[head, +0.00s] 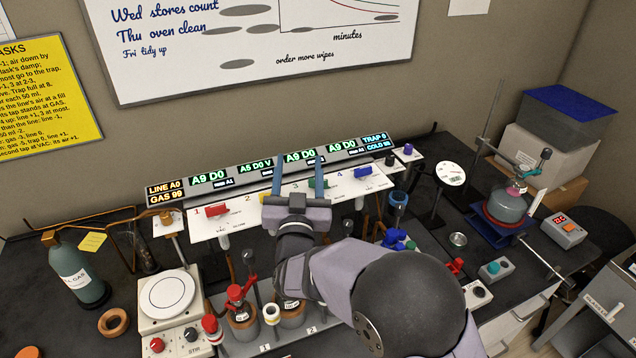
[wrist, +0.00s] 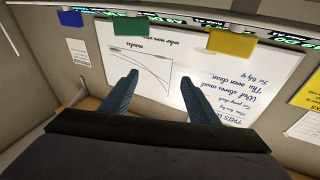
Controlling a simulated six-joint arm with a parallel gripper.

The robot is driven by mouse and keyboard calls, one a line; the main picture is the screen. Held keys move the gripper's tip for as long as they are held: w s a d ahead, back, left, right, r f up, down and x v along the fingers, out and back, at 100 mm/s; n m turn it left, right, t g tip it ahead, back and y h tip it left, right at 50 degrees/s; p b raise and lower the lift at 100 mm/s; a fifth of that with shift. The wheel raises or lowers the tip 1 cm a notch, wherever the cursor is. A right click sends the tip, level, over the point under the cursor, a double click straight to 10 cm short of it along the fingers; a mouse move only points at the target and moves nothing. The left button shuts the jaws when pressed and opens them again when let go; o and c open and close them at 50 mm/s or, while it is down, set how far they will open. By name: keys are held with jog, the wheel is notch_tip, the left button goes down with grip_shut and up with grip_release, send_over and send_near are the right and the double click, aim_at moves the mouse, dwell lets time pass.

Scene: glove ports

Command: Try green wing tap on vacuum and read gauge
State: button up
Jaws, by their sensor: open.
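The green wing tap (wrist: 158,23) shows at the top of the wrist view, between a blue tap (wrist: 70,18) and a yellow tap (wrist: 232,42). In the head view the green tap (head: 323,184) is partly hidden by a finger. My gripper (head: 298,168) is open and empty in front of the manifold panel (head: 237,217).
Red (head: 216,210) and blue (head: 363,172) taps flank the panel's middle. A readout strip (head: 270,168) runs above, with LINE A0 at its left. Flasks (head: 242,318) stand below. A flask in a stand (head: 507,207) is at the right.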

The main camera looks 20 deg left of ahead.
jog(key=s+d+f+g+h, duration=0.1)
jog(key=s+d+f+h, duration=0.1)
jog(key=d+f+h, duration=0.3)
jog(key=shift+m+y, duration=0.3)
jog(key=shift+y, duration=0.6)
jog(key=shift+a+f+p+x, duration=0.15)
jog(key=shift+p+x, duration=0.35)
jog(key=shift+x, duration=0.45)
jog(key=shift+a+f+p+x, duration=0.15)
jog(key=shift+p+x, duration=0.3)
jog(key=shift+x, duration=0.55)
jog(key=shift+f+p+x, duration=0.15)
jog(key=shift+p+x, duration=0.35)
jog(key=shift+x, duration=0.45)
jog(key=shift+w+a+f, duration=0.1)
jog(key=shift+w+a, duration=0.1)
jog(key=shift+w, duration=0.35)
jog(key=c, duration=1.1)
jog(key=shift+o, duration=0.2)
